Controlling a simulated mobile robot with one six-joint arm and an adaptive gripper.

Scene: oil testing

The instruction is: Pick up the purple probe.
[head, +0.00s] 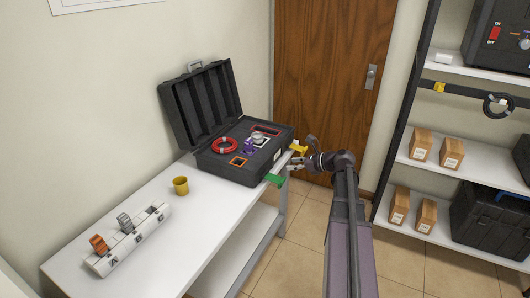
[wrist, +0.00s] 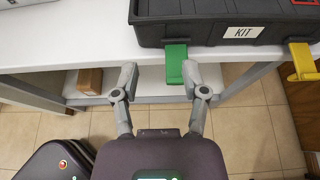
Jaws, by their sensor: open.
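The purple probe (head: 248,146) lies in the open black kit case (head: 226,169), between the red ring and the round dial, in the head view. It is small there and its exact shape is hard to tell. The wrist view does not show it. My gripper (head: 295,164) is beyond the table's right edge, beside the case and apart from the probe. In the wrist view my gripper (wrist: 160,76) is open and empty, with its fingers spread below the front of the case (wrist: 215,32), near the green tab.
A green tab (wrist: 176,62) and a yellow tab (wrist: 302,62) stick out over the table edge. A yellow cup (head: 181,186) and a white rack (head: 127,240) stand on the white table (head: 170,268). Shelves (head: 465,167) with boxes stand at right.

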